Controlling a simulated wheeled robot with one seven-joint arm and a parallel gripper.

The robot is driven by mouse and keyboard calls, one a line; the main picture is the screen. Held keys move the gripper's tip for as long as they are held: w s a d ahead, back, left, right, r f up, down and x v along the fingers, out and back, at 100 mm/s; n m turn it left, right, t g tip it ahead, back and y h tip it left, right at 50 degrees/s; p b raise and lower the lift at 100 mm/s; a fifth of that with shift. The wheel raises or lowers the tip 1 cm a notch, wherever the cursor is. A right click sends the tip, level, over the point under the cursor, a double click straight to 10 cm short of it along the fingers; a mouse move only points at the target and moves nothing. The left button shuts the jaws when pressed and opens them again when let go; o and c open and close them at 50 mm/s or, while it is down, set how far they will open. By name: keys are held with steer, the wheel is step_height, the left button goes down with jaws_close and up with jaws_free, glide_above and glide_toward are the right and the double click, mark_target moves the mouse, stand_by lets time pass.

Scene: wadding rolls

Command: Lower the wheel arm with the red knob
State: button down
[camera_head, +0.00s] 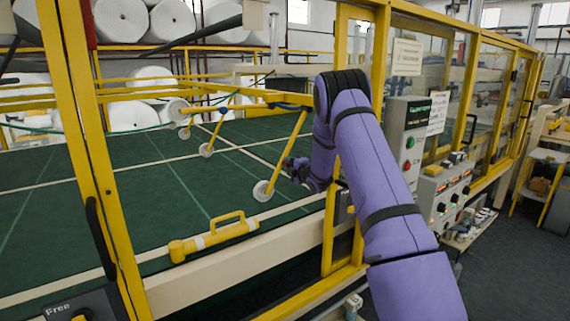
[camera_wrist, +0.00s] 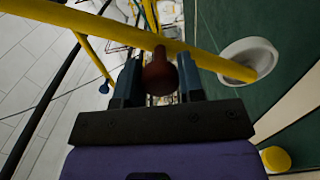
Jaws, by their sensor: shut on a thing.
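The wheel arm (camera_head: 285,155) is a yellow bar slanting down to the left from a yellow cross beam, with a pale wheel (camera_head: 262,191) at its lower end. In the wrist view the bar (camera_wrist: 120,30) crosses the top and ends at the wheel (camera_wrist: 250,57). The dark red knob (camera_wrist: 159,74) sits on the bar between the two fingers of my gripper (camera_wrist: 160,80), which is shut on it. In the head view my gripper (camera_head: 294,169) is just right of the bar, and the knob cannot be made out there. Whether the wheel touches the green surface, I cannot tell.
A green bed (camera_head: 130,195) lies beneath the wheels. Other wheel arms (camera_head: 215,130) stand farther back. A yellow frame post (camera_head: 95,150) stands at left. A control box (camera_head: 410,140) stands right of my arm.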

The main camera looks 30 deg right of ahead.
steer(key=shift+d+f, duration=0.2)
steer(key=shift+d, duration=0.05)
steer(key=c, duration=0.7)
jaws_free()
steer(key=shift+d, duration=0.1)
steer(key=shift+c, duration=0.2)
